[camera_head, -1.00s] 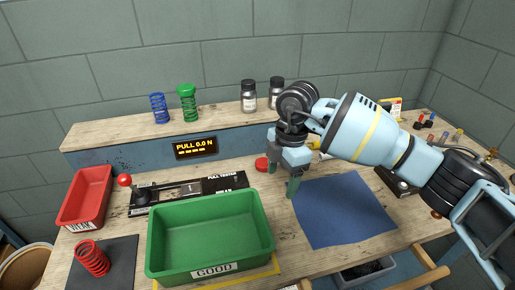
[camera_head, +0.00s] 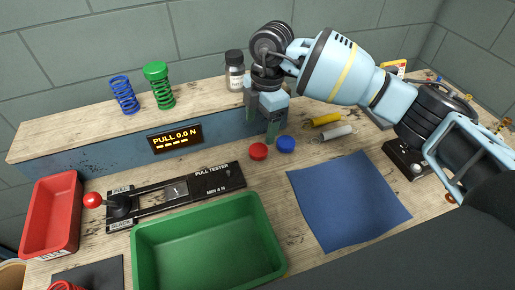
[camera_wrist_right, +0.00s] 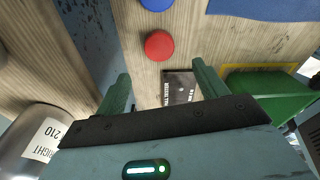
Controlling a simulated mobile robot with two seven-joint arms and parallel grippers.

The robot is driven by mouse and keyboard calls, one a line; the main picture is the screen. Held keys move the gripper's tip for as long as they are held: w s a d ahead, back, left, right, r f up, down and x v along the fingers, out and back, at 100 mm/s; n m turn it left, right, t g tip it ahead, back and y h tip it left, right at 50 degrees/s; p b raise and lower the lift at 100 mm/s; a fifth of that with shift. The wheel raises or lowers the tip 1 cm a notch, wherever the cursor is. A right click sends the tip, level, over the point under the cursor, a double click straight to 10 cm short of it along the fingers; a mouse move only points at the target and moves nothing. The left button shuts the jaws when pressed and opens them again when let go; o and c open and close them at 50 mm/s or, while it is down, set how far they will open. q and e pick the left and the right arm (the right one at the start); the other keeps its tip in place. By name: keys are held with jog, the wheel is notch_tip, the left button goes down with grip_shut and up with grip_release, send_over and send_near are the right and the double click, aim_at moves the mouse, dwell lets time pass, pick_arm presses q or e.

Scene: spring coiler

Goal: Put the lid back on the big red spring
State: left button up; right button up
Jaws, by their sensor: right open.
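The red lid (camera_head: 258,151), a round cap, lies on the bench in front of the shelf. The blue lid (camera_head: 286,144) lies just right of it. The big red spring (camera_head: 66,286) stands on a dark pad at lower left, mostly cut off. My right gripper (camera_head: 262,122) is open and empty, just behind and above the red lid. In the right wrist view, the red lid (camera_wrist_right: 159,45) lies past the fingertips, roughly between the open fingers (camera_wrist_right: 160,75), not touched. My left gripper is not in view.
The green bin (camera_head: 205,222), pull tester (camera_head: 210,182) and red bin (camera_head: 52,218) lie left. The blue mat (camera_head: 348,200) is clear. The shelf holds a blue spring (camera_head: 124,95), a capped green spring (camera_head: 160,88) and a bottle (camera_head: 235,72) close to my gripper.

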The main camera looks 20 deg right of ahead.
aim_at(258, 149)
jog(key=shift+a+f, duration=0.1)
jog(key=shift+f, duration=1.2)
jog(key=shift+f, duration=2.65)
jog(key=shift+a, duration=0.1)
jog(key=c, duration=1.1)
notch_tip(258, 149, up, 10)
jog(key=shift+r, duration=0.1)
